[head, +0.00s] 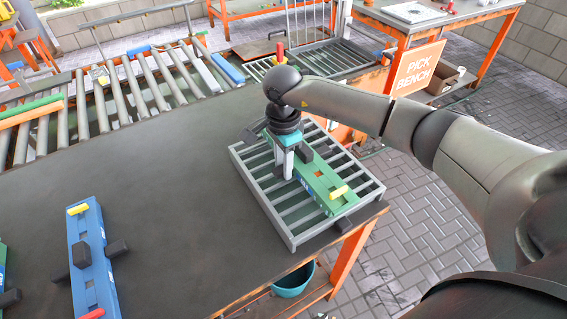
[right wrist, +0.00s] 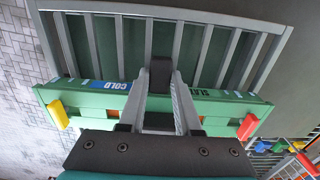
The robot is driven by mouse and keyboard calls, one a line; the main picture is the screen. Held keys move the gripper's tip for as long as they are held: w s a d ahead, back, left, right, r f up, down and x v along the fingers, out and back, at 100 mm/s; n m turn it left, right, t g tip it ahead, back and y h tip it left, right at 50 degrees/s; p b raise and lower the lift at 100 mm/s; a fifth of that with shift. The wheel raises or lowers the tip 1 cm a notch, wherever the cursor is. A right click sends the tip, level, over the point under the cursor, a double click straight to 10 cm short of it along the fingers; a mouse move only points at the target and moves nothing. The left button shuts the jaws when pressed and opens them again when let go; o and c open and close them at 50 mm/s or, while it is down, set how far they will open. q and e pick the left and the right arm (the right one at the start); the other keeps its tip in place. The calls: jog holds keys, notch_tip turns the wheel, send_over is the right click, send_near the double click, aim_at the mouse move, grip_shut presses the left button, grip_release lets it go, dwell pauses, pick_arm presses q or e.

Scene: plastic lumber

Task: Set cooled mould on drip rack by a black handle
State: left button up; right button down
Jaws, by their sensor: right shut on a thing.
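The green mould (head: 325,181) lies lengthwise over the grey slatted drip rack (head: 262,208), within its outline in the head view. I cannot tell whether it touches the slats. It has a yellow peg (head: 338,192) at the near end. In the right wrist view the mould (right wrist: 85,105) shows a blue "COLD" label (right wrist: 118,86) and a red peg (right wrist: 248,126) at the other end. My right gripper (head: 288,172) points down and is shut on the mould's black handle (right wrist: 160,72). My left gripper is not in view.
A blue mould (head: 87,240) with black handles lies on the dark table (head: 165,220) at left. Another green mould shows at the left edge. A roller conveyor (head: 130,90) runs behind. The table's right edge is close to the rack. A teal bucket (head: 293,283) is below.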

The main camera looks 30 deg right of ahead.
dwell(0.4)
jog(key=shift+c, duration=0.6)
grip_release()
jog(key=shift+f, duration=0.15)
jog(key=shift+r+p, duration=2.3)
jog(key=shift+r, duration=1.3)
jog(key=shift+f, duration=0.1)
